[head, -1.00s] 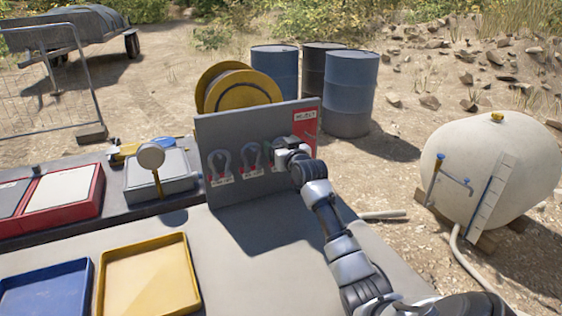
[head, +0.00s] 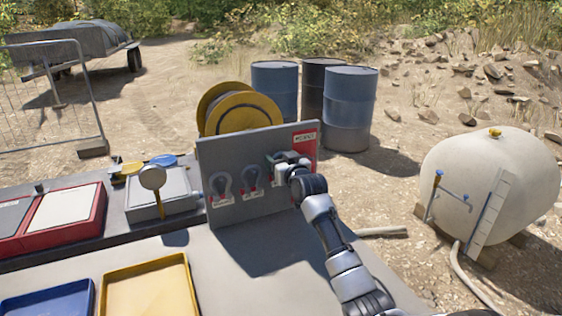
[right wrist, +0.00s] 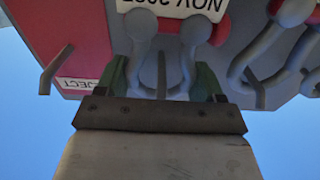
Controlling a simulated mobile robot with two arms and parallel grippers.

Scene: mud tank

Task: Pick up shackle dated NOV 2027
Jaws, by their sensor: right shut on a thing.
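My right gripper (head: 285,163) is at the right end of the grey upright board (head: 232,152) in the head view, shut on a grey shackle (right wrist: 138,27). Two other shackles, a left one (head: 221,184) and a middle one (head: 251,178), hang on the board with labels too small to read. My left gripper is out of view.
A red REJECT panel (head: 305,138) is at the board's right end, close to the gripper. A yellow tray (head: 150,290) and a blue tray (head: 50,303) lie at the front left. The bench in front of the board is clear. Drums and a cable reel stand behind.

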